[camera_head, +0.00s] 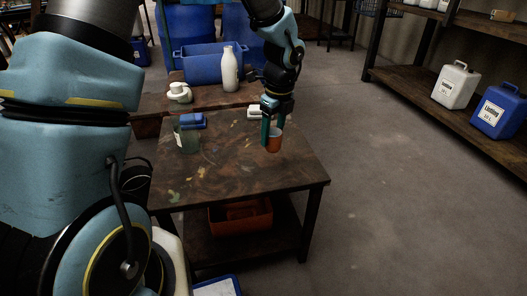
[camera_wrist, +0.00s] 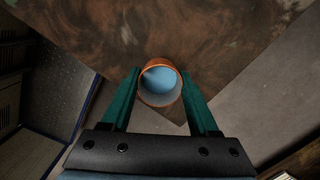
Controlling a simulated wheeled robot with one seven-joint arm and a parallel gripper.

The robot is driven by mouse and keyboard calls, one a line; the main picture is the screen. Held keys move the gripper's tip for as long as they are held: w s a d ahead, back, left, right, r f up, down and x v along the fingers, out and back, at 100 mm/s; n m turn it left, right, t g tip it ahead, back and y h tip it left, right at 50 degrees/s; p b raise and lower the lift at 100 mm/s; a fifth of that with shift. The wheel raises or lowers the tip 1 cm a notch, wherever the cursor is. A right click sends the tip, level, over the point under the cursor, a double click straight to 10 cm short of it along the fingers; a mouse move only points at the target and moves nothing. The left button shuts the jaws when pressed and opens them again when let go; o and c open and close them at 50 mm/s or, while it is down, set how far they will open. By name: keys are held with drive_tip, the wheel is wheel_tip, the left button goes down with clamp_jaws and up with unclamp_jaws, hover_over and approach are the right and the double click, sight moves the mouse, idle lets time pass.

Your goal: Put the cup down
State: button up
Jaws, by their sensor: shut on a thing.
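The cup (camera_head: 274,144) is orange-brown with a grey band near its top. My gripper (camera_head: 270,138) is shut on it at the right side of the wooden table (camera_head: 235,180). In the wrist view the cup (camera_wrist: 160,82) sits between the two green fingers of my gripper (camera_wrist: 160,88), with its round rim facing the camera and a light blue inside. The cup looks upright. Its base is at or just above the tabletop; I cannot tell whether it touches.
A white bottle (camera_head: 229,70) and blue crate (camera_head: 205,64) are behind. The table's middle and front are clear. An orange bin (camera_head: 240,216) is below.

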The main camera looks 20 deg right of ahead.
sight(272, 150)
wheel_tip(272, 150, down, 6)
drive_tip(key=shift+b, duration=0.65)
drive_tip(key=o, duration=1.4)
wheel_tip(272, 150, up, 12)
drive_tip(key=s+p, duration=0.1)
drive_tip(key=p, duration=0.2)
drive_tip(key=shift+s+d, duration=0.15)
drive_tip(key=shift+d, duration=0.1)
